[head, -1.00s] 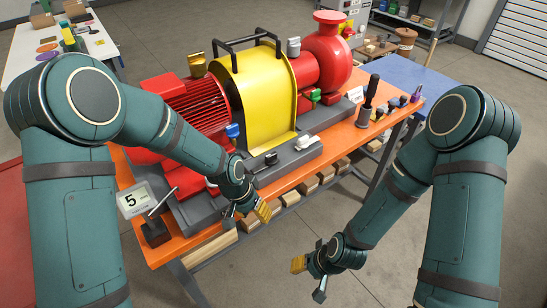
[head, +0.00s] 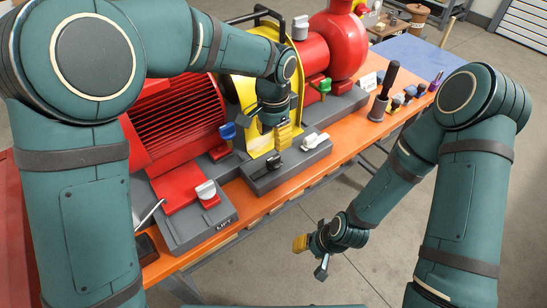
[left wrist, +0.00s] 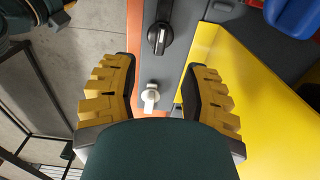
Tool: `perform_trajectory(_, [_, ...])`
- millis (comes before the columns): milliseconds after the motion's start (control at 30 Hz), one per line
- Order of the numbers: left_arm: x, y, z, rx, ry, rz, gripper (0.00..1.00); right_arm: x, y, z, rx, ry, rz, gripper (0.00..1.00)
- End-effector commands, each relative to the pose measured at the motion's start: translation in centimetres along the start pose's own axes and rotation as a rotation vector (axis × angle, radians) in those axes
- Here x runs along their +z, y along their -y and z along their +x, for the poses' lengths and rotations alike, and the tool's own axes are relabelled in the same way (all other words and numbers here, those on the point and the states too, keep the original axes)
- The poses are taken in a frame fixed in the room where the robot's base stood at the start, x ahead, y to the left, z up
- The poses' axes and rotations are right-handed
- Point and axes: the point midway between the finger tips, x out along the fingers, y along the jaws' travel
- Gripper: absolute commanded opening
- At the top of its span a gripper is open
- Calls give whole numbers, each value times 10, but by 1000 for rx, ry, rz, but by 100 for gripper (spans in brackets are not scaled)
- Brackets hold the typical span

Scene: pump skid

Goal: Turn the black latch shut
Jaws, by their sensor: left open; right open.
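The black latch (head: 275,162) sits on the grey skid base in front of the yellow guard (head: 258,140). In the left wrist view the black latch (left wrist: 160,38) lies beyond the fingers, its handle pointing along the base. A white latch (head: 314,140) sits to its right; in the left wrist view this white latch (left wrist: 150,97) shows between the fingers. My left gripper (head: 283,137) is open and empty, above the base, close to both latches, not visibly touching either. My right gripper (head: 311,257) is open and empty, off the table's front edge.
The yellow guard stands close beside my left gripper. A blue handle (head: 227,131) and another white latch (head: 206,190) are to the left. A green handle (head: 323,85) and several knobs (head: 408,95) are to the right. The orange table edge (head: 262,208) runs in front.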

Motion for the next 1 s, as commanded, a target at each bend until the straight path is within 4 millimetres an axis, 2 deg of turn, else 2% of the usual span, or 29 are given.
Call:
perform_trajectory(33, [0,0,13,1,3,0,46,1,-1,4,0,1,0,47])
perform_trajectory(200, [0,0,46,2,3,-1,46,0,-4,10,0,-1,-1,47])
perform_trajectory(400, [0,0,73,2,2,-2,46,-1,-6,15,0,-4,-1,47])
perform_trajectory(600, [0,0,84,0,-1,-2,46,-1,-6,16,0,-6,-2,47])
perform_trajectory(900, [0,0,84,0,-1,-1,45,-1,-6,16,0,-6,-2,47])
perform_trajectory(967, [0,0,84,0,-1,-1,24,-1,-6,16,0,-6,-2,47])
perform_trajectory(1000, [0,0,84,0,-1,-1,10,-1,-6,16,0,-6,-2,47])
